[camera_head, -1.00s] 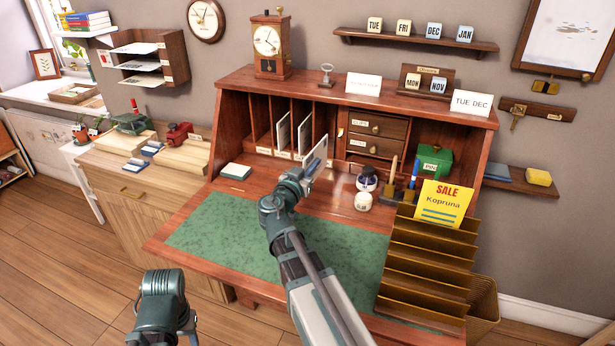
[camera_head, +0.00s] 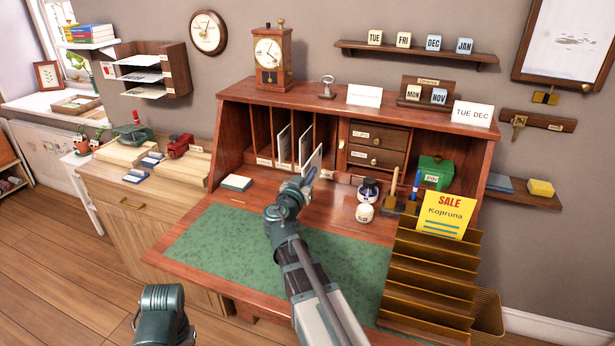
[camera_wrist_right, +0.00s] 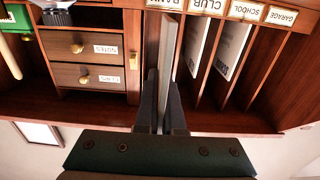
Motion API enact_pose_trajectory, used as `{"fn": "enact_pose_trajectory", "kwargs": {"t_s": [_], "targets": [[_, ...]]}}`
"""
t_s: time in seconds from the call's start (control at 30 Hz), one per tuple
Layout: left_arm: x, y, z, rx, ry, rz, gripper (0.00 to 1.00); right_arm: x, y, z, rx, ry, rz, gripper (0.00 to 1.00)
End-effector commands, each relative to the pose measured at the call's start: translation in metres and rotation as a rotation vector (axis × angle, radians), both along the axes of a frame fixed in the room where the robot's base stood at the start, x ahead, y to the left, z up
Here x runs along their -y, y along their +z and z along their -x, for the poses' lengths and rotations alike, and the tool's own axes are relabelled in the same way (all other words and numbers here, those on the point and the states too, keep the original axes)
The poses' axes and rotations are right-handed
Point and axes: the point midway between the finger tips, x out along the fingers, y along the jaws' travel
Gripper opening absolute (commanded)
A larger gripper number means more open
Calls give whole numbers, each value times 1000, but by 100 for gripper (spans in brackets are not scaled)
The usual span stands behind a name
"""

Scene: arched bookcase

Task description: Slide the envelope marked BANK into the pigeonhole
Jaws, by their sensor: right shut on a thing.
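My right gripper (camera_head: 303,186) is shut on a pale envelope (camera_head: 313,164), held upright and nearly edge-on in front of the rightmost tall slot. In the right wrist view, which is upside down, the envelope (camera_wrist_right: 170,45) stands between my two fingers (camera_wrist_right: 160,110). The BANK label (camera_wrist_right: 168,4) is partly cut off at the top of that view, in line with the envelope. The pigeonhole (camera_wrist_right: 153,45) above this label lies beside the drawers. I cannot read the envelope's marking. My left arm shows at the bottom left of the head view; its gripper is out of view.
Other envelopes (camera_head: 284,143) stand in neighbouring slots, behind thin dividers. Drawers (camera_head: 378,138) are right of the pigeonhole. Ink bottles (camera_head: 369,187) and a pen stand (camera_head: 400,203) stand right of my gripper. A stepped rack (camera_head: 430,270) fills the front right.

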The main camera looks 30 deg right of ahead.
Motion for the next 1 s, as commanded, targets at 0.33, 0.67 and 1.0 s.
{"fn": "enact_pose_trajectory", "kwargs": {"t_s": [0.33,0.67,1.0], "targets": [[0,0,0,0,0,0,50,24,0,-21,0,-1,0,0],[0,0,0,0,0,0,50,28,0,-24,0,1,0,0],[0,0,0,0,0,0,50,28,0,-24,0,0,0,0]]}}
